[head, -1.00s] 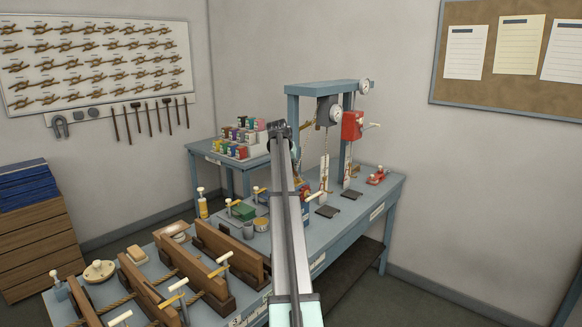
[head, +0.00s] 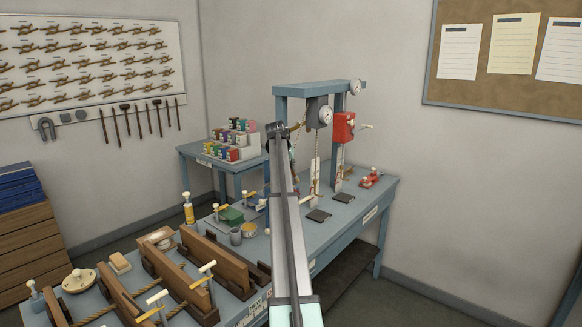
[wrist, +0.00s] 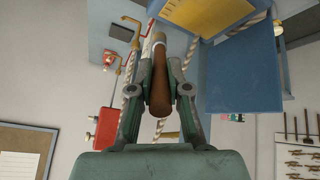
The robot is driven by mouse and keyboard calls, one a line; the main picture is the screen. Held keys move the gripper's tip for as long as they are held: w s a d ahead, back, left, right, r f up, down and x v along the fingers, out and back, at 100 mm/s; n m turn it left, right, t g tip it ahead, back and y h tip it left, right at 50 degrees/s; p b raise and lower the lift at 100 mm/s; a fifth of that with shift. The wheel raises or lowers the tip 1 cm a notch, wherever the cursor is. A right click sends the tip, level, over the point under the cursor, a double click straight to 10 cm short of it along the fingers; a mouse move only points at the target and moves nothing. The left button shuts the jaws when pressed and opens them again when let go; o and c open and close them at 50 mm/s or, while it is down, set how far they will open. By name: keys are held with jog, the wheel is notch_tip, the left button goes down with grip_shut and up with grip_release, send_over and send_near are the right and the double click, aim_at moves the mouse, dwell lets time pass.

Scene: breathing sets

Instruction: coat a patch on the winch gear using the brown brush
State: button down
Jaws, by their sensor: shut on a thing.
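My gripper (wrist: 158,95) is shut on the brown brush (wrist: 159,80). Its round brown handle stands between the two fingers in the wrist view; I cannot make out its bristles. In the head view my own arm hides most of the gripper and brush. A red box with a crank (head: 343,127), which looks like the winch, hangs on the right side of the blue frame. It also shows left of my gripper in the wrist view (wrist: 106,128), apart from the brush. I cannot make out a gear or a coated patch on it.
The blue frame (head: 320,89) carries a round dial (head: 326,113) and hanging ropes close to my gripper. A blue panel (wrist: 242,75) stands just right of the fingers. Paint tins (head: 233,140) stand on a back table. Wooden boards crowd the near bench.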

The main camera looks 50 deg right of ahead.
jog(key=r, duration=0.5)
jog(key=shift+a+r+p, duration=0.1)
jog(key=shift+a+p, duration=0.15)
jog(key=shift+p, duration=0.1)
jog(key=shift+d+r, duration=0.2)
jog(key=shift+r, duration=0.35)
jog(key=shift+r+p, duration=0.6)
jog(key=shift+r, duration=1.05)
jog(key=shift+s, duration=0.1)
